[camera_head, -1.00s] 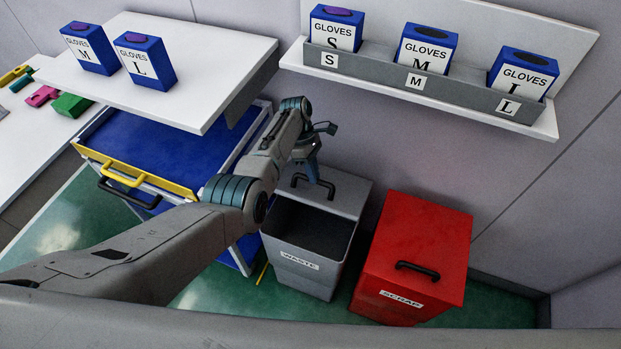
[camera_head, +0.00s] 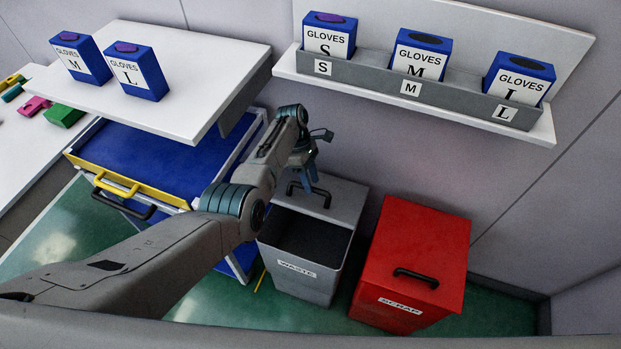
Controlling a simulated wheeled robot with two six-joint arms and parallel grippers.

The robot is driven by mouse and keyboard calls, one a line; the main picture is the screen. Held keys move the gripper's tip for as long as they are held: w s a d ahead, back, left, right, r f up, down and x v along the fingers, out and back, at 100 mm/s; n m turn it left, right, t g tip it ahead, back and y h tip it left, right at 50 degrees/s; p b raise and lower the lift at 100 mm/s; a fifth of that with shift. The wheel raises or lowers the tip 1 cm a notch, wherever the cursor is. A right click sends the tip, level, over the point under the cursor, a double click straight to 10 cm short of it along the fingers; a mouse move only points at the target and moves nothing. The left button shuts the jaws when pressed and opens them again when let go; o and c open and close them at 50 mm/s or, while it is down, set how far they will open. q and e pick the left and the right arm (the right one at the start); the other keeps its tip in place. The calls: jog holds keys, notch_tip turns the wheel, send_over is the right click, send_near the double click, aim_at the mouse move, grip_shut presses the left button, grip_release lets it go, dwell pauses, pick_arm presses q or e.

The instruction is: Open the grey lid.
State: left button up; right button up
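The grey bin labelled WASTE (camera_head: 297,269) stands on the floor by the wall. The grey lid (camera_head: 343,199) lies over the back part of its top, and the front part is open and dark inside. A black handle (camera_head: 322,194) sits on the lid. My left gripper (camera_head: 307,174) is above the handle's left part, pointing down, and appears apart from it. Its fingers are small and dark, so I cannot tell how wide they are. Nothing shows held in it. My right gripper is not in view.
A red SCRAP bin (camera_head: 423,247) with a black handle stands to the right. A shelf (camera_head: 546,127) with blue glove boxes hangs above. A white shelf (camera_head: 190,62) and a blue cart (camera_head: 150,158) are on the left. Green floor is free in front.

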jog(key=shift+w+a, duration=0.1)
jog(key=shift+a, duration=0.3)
